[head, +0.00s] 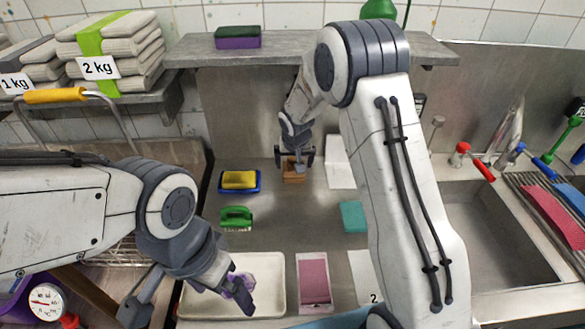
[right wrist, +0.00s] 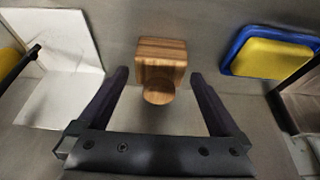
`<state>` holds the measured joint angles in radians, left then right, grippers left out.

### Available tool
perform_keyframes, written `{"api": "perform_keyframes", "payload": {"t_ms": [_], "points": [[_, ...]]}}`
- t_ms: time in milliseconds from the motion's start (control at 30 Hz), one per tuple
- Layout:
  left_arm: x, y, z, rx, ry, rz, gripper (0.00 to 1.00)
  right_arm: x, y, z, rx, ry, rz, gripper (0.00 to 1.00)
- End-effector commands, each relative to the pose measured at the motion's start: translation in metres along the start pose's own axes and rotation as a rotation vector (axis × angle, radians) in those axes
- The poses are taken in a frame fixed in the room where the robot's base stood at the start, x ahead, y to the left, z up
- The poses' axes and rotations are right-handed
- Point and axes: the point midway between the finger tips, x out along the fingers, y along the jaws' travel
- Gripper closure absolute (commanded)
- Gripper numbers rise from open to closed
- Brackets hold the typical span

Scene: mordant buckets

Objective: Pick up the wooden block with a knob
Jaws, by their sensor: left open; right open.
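The wooden block with a knob (head: 293,177) stands on the grey worktop toward the back, partly hidden by my right gripper (head: 295,157). In the right wrist view the block (right wrist: 161,50) has striped brown grain, and its round knob (right wrist: 158,93) points toward the gripper. The right gripper's dark fingers (right wrist: 159,74) are open, one on each side of the knob, with a gap on both sides. My left gripper (head: 190,305) is open at the front left, by the left part of a white tray (head: 273,309).
A yellow sponge on a blue holder (head: 240,181) and a green brush (head: 236,217) lie left of the block. A white sheet (head: 340,175) lies close on its right, a teal sponge (head: 353,217) nearer. A grey shelf (head: 300,52) hangs behind; a sink (head: 490,240) is right.

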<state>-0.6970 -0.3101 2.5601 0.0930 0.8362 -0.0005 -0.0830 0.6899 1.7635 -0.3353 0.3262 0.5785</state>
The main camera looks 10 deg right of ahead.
Motion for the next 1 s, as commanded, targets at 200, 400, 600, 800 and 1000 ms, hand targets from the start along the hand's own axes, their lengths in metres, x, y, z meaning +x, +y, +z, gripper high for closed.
{"api": "perform_keyframes", "payload": {"t_ms": [200,400,600,800,1000], "points": [[-0.01,0.001,-0.001,0.0,0.0,0.0,0.0,0.014,0.0,-0.004,0.0,-0.002,0.001,0.0],[-0.021,0.002,-0.001,-0.001,0.0,0.0,0.0,0.042,0.001,-0.008,0.001,-0.003,0.002,0.0],[-0.023,0.002,-0.001,-0.001,0.0,0.0,0.0,0.056,0.002,-0.008,0.003,0.0,0.001,0.0],[-0.022,0.002,-0.001,-0.001,0.0,0.0,0.0,0.056,0.002,-0.008,0.003,0.0,0.001,0.0],[-0.022,0.002,-0.001,-0.001,0.0,0.0,0.0,0.056,0.002,-0.008,0.003,0.0,0.001,0.77]]}}
